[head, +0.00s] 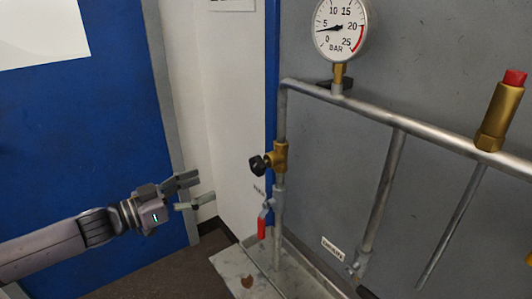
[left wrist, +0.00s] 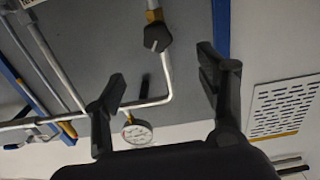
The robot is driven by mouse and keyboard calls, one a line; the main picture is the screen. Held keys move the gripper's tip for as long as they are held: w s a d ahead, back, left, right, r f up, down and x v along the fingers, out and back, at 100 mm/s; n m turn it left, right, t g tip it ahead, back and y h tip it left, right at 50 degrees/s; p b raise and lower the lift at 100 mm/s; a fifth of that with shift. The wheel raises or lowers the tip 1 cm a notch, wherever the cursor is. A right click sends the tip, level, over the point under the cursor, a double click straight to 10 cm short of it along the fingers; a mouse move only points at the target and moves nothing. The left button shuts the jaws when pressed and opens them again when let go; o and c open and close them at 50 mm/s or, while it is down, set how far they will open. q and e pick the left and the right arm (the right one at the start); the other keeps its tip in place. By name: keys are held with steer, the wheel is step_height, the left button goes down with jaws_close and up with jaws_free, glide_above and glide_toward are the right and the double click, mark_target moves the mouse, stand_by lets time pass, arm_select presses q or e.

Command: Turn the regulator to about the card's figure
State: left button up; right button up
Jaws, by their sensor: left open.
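The regulator is a brass body (head: 280,156) with a black knob (head: 257,165) on its left side, on the vertical pipe. A round gauge (head: 341,28) marked BAR stands above the pipe, its needle pointing left near the 5 or slightly below. My left gripper (head: 205,187) is open and empty, to the left of the knob and a little lower, apart from it. In the left wrist view the dark knob (left wrist: 157,37) shows ahead between the spread fingers (left wrist: 161,65), and the gauge (left wrist: 137,132) shows lower down. No readable card figure shows.
A red-handled valve (head: 262,228) sits just below the regulator. A horizontal pipe (head: 400,118) runs right to a brass fitting with a red cap (head: 498,115). A blue panel (head: 120,140) stands behind my left arm. A vented white panel (left wrist: 285,107) shows in the wrist view.

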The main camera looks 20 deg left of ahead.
arm_select(q)
steer(key=d+r+p, duration=0.1)
steer(key=d+p, duration=0.1)
arm_select(e)
steer(key=s+r, duration=0.1)
steer(key=s, duration=0.5)
arm_select(q)
steer(key=p, duration=0.3)
glide_toward(254, 166)
steer(key=x, duration=0.4)
steer(key=shift+w+d+r, duration=0.1)
steer(key=shift+w+r, duration=0.15)
steer(key=x, duration=0.2)
steer(key=p+x, duration=0.1)
steer(key=x, duration=0.2)
steer(key=shift+w+d+f+p, duration=0.15)
steer(key=shift+w+f+p, duration=0.1)
steer(key=shift+p, duration=0.05)
steer(key=shift+w+d+f, duration=0.1)
steer(key=shift+w+d, duration=0.2)
steer(key=shift+w, duration=0.05)
arm_select(e)
step_height(254, 166, up, 6)
steer(key=w, duration=0.2)
steer(key=shift+w+d+f, duration=0.15)
arm_select(q)
steer(key=shift+c, duration=0.5)
arm_select(e)
steer(key=shift+w, duration=0.1)
